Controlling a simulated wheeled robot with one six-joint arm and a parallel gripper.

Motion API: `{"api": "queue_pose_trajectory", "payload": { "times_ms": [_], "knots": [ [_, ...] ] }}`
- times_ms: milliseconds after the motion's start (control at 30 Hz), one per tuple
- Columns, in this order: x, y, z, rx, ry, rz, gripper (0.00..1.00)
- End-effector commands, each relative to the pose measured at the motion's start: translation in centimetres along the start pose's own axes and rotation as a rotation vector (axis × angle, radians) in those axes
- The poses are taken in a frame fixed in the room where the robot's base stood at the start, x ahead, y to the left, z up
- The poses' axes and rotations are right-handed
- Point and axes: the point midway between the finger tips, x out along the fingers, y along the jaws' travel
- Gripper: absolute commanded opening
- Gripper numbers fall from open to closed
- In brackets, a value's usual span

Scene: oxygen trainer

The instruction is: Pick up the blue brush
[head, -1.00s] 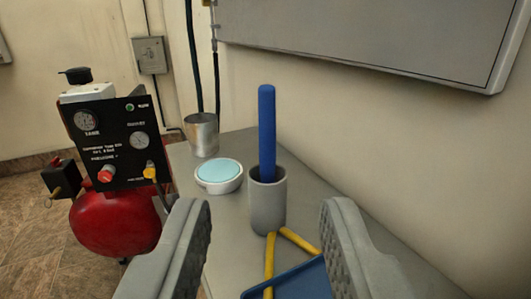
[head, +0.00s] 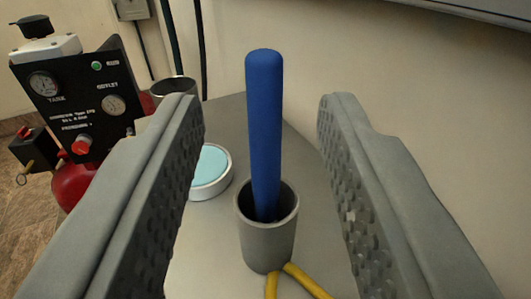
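The blue brush (head: 264,130) stands upright in a grey cup (head: 267,240) on the grey table. Only its blue handle shows; its lower end is hidden inside the cup. My gripper (head: 262,105) is open, with one finger to the left of the brush and one to the right. There is a clear gap on both sides, and neither finger touches the handle.
A round white dish with a light blue top (head: 212,170) sits left of the cup, partly behind my left finger. A metal cup (head: 172,87) stands farther back. Yellow handles (head: 300,280) lie in front. A red compressor (head: 72,185) with a black panel is at left.

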Motion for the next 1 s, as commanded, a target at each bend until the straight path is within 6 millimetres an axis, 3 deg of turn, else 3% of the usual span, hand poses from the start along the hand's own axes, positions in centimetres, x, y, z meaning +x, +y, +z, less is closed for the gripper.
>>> {"api": "queue_pose_trajectory", "payload": {
  "times_ms": [400,733,900,1000],
  "knots": [
    [4.7,0.1,-0.1,0.0,-0.001,0.0,0.38],
    [5.1,0.2,-0.2,0.0,0.0,0.0,0.38],
    [5.1,0.2,-0.2,0.0,0.0,0.0,0.04],
    [5.1,0.2,-0.2,0.0,0.0,0.0,0.0]
  ]
}}
